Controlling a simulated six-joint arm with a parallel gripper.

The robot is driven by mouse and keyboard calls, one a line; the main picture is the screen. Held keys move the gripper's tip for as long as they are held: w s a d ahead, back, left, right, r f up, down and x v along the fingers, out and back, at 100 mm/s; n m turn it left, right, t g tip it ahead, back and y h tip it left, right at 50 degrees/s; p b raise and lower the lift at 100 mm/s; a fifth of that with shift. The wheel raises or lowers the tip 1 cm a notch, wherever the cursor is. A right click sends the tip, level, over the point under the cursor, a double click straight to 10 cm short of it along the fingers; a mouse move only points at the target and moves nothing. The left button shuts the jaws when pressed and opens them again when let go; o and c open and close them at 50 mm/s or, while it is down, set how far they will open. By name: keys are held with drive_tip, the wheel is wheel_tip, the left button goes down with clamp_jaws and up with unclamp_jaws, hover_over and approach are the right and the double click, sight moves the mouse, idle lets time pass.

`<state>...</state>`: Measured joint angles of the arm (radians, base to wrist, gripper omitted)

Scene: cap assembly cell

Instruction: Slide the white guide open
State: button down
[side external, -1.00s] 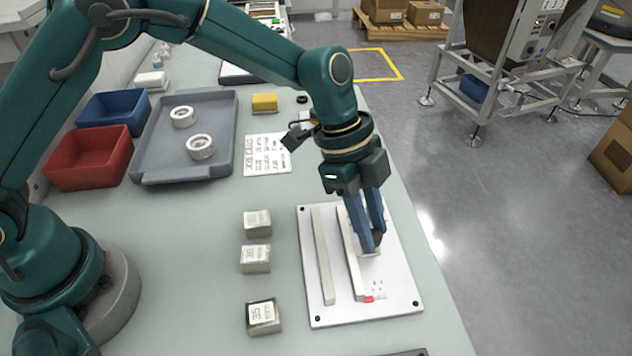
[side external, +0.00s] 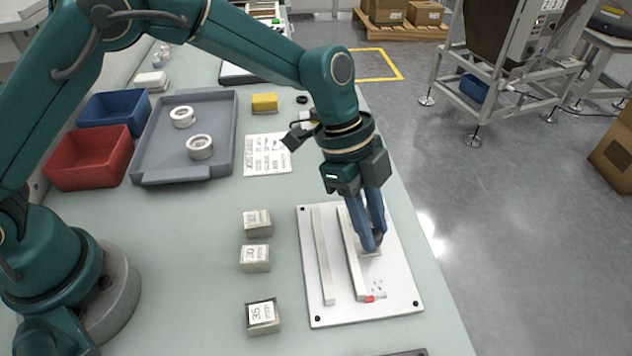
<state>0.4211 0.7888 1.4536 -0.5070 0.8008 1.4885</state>
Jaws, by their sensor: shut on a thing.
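A white plate (side external: 392,290) lies on the bench with two long pale bars on it. The left bar (side external: 322,256) and the right bar, the white guide (side external: 351,262), stand apart with a strip of bare plate between them. A small red mark (side external: 369,299) is at the near end of the guide, beside small scale marks on the plate. My gripper (side external: 373,246) points down just right of the guide, its blue fingers shut on a small pale tab (side external: 371,254) at the guide's side. The fingers partly hide the tab, so the exact grip is unclear.
Three labelled blocks (side external: 255,258) stand in a row left of the plate. A grey tray (side external: 162,166) with two white rings, a red bin (side external: 88,158), a blue bin (side external: 113,112), a yellow block (side external: 264,102) and a printed sheet (side external: 267,154) are farther back.

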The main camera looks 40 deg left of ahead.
drive_tip(key=shift+w+d+r, duration=0.1)
drive_tip(key=shift+w+d, duration=0.5)
drive_tip(key=c, duration=0.7)
unclamp_jaws()
drive_tip(key=shift+o, duration=0.2)
drive_tip(key=shift+v, duration=2.55)
drive_tip(key=shift+a, duration=0.1)
